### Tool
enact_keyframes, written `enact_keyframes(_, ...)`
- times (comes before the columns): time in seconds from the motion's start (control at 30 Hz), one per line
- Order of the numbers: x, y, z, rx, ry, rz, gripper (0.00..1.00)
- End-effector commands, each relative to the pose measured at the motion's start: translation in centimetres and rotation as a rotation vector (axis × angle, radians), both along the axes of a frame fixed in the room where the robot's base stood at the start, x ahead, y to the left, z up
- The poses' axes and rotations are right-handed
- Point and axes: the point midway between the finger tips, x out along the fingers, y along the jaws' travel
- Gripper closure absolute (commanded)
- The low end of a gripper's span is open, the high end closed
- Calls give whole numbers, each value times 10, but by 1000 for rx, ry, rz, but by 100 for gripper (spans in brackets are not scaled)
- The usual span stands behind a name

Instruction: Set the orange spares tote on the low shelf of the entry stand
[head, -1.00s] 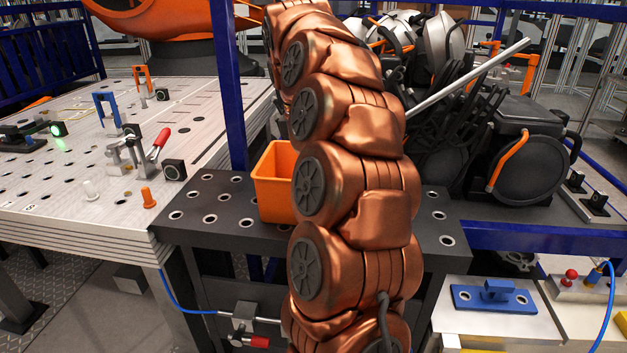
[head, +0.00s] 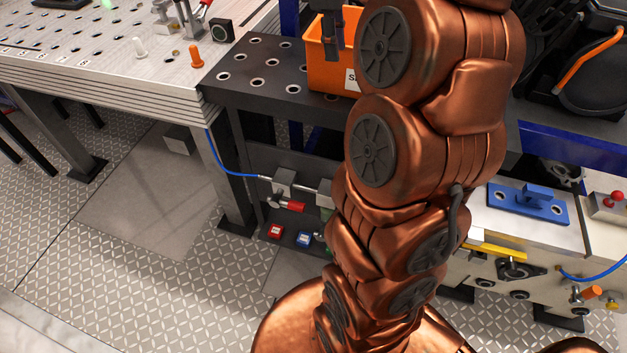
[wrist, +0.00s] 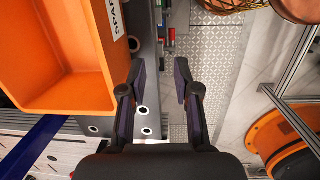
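The orange spares tote (head: 328,76) stands upright on the dark perforated top (head: 255,72) of a stand in the head view, partly hidden by my arm. In the wrist view the open, empty-looking tote (wrist: 60,85) fills the left side, with a white label on its right wall. My gripper (wrist: 159,68) is open; its left finger overlaps the tote's right edge, and stand edge and floor show between the fingers. Part of it shows dark over the tote in the head view. A low shelf (head: 288,246) is under the stand's top, partly hidden by my arm.
A valve fitting with a blue hose (head: 230,172) is on the stand's front. A metal fixture table (head: 120,70) is at left, a pale bench with a blue fixture (head: 527,203) at right.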

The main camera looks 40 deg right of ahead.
Motion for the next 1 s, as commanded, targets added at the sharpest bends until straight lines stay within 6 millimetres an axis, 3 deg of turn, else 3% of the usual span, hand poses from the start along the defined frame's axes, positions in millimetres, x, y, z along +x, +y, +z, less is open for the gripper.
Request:
enact_keyframes(0.03, -6, 19, -4, 4, -1, -2, 69)
enact_keyframes(0.2, -29, 75, -24, 15, -6, -52, 69)
enact_keyframes(0.5, -95, 155, -73, 39, 8, -205, 69)
enact_keyframes(0.7, -152, 193, -111, 49, 26, -354, 69)
enact_keyframes(0.9, -201, 214, -145, 49, 44, -505, 69)
enact_keyframes(1.0, -215, 219, -155, 50, 50, -557, 69)
